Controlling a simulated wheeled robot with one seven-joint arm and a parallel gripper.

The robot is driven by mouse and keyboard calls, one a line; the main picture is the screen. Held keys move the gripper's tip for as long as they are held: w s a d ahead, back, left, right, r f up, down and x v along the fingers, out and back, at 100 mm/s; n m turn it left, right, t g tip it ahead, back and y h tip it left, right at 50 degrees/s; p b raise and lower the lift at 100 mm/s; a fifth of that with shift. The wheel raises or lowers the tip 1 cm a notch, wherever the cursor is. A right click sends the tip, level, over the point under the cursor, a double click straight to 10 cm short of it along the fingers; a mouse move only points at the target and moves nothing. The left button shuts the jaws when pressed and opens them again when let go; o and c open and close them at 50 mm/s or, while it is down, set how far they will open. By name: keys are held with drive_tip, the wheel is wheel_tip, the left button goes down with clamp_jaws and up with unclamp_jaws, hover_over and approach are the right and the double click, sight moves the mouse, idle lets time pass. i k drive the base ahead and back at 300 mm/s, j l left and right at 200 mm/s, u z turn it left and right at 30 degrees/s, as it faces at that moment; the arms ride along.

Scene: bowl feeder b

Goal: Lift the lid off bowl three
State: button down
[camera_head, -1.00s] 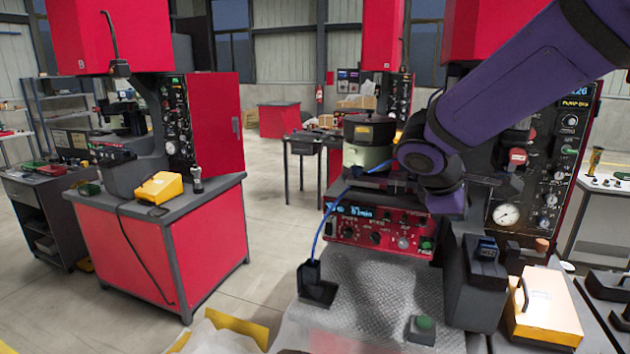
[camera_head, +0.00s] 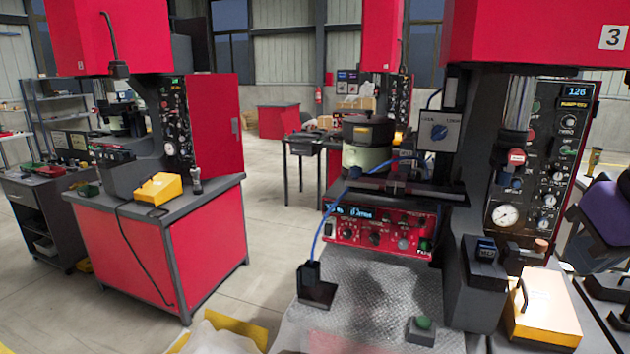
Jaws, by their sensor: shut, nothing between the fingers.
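The machine on the right carries a plate with the number 3 (camera_head: 613,37) on its red upper housing. A round pale green bowl (camera_head: 367,158) stands at the left of this machine, behind its dark bracket. A dark round lid (camera_head: 369,131) sits on top of the bowl and looks level. The bowl's lower part is partly hidden by the bracket. My gripper is not visible.
A red control panel (camera_head: 378,229) and a ridged metal plate (camera_head: 375,287) are below the bowl. A gauge panel (camera_head: 542,160) is at the right. A yellow box with a handle (camera_head: 542,312) stands at front right. Another red machine bench (camera_head: 165,250) is at left.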

sight(369, 119)
drive_tip(key=i+j+z, duration=0.15)
drive_tip(key=i+j, duration=0.15)
drive_tip(key=i+j+z, duration=0.1)
drive_tip(key=i+j, duration=0.2)
drive_tip(key=j, duration=0.15)
drive_tip(key=i+j+z, duration=0.15)
drive_tip(key=j, duration=0.25)
drive_tip(key=i, duration=0.1)
